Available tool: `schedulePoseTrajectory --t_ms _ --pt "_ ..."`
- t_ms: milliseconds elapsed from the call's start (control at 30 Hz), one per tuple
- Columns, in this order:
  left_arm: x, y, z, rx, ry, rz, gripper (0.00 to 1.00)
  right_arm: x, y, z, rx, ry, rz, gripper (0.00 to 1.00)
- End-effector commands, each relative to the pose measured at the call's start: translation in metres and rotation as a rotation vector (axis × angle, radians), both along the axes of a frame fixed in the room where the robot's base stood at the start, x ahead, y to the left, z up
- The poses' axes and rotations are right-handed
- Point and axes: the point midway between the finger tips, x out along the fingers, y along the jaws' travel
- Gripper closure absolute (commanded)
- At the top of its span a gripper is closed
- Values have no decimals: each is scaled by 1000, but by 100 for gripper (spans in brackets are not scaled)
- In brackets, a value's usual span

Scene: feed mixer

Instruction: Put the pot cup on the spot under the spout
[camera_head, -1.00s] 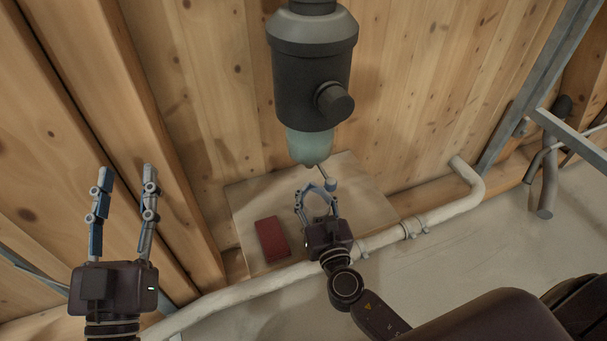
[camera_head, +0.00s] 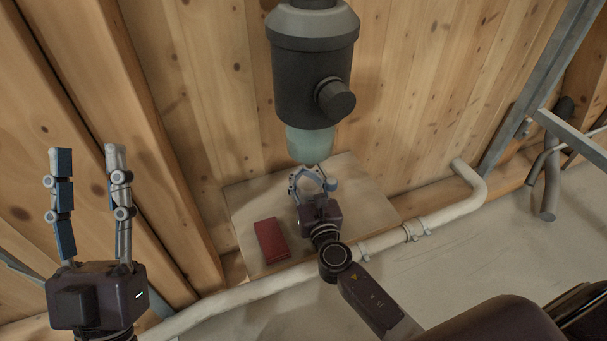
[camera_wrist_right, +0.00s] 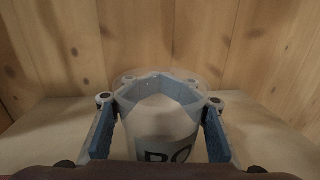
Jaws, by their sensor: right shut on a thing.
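The pot cup (camera_wrist_right: 163,130) is a pale, translucent cup with dark letters on its front. In the right wrist view it stands upright between the fingers of my right gripper (camera_wrist_right: 161,112), which is shut on it. In the head view my right gripper (camera_head: 314,174) is just below the spout (camera_head: 310,143), the pale green lower end of the dark mixer (camera_head: 312,75). The cup is hard to make out there, and the spout's tip is partly hidden. My left gripper (camera_head: 88,152) is open and empty, far to the left.
A pale board (camera_head: 365,205) lies against the wooden wall under the spout. A red block (camera_head: 271,240) lies on it, left of my right gripper. A white pipe (camera_head: 445,217) runs along its front. A knob (camera_head: 336,98) sticks out of the mixer.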

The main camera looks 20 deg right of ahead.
Motion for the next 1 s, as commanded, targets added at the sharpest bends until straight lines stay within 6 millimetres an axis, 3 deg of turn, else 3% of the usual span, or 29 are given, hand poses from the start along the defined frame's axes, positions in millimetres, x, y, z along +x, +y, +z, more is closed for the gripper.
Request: schedulePoseTrajectory --t_ms 500,533,767,1000 --pt "-7 1 6 -10 -39 -2 60 0 0 -2 0 0 0 88" --pt "-7 1 6 -11 -43 -2 60 0 0 -2 0 0 0 67" --pt "-8 1 7 -13 -45 -2 60 0 0 -2 0 0 0 42" --pt "-7 1 7 -13 -44 -2 60 0 0 -2 0 0 0 40"
